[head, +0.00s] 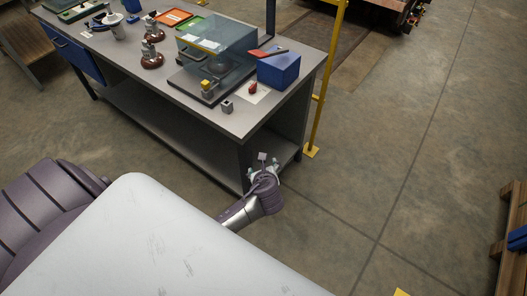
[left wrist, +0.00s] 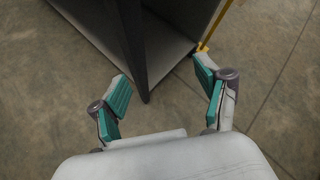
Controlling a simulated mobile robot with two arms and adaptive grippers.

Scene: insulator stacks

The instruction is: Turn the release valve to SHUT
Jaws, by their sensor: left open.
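A blue box (head: 278,69) with a red lever (head: 265,53) on top stands near the right end of the workbench. A small red knob-like piece (head: 253,88) is on a white plate in front of it. It may be the release valve, but no label is readable. My left gripper (head: 263,170) is beyond the bench's near right corner, lower than its top and well away from the red piece. In the left wrist view the left gripper (left wrist: 160,78) is open and empty, its teal pads apart, with the bench leg beyond. My right gripper does not show.
The grey workbench (head: 235,120) carries a clear cover (head: 215,38), brown insulators (head: 152,58), a small grey block (head: 227,106) and trays. A yellow post (head: 326,85) rises behind its right end. Open floor lies to the right, with a pallet (head: 512,225) at the edge.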

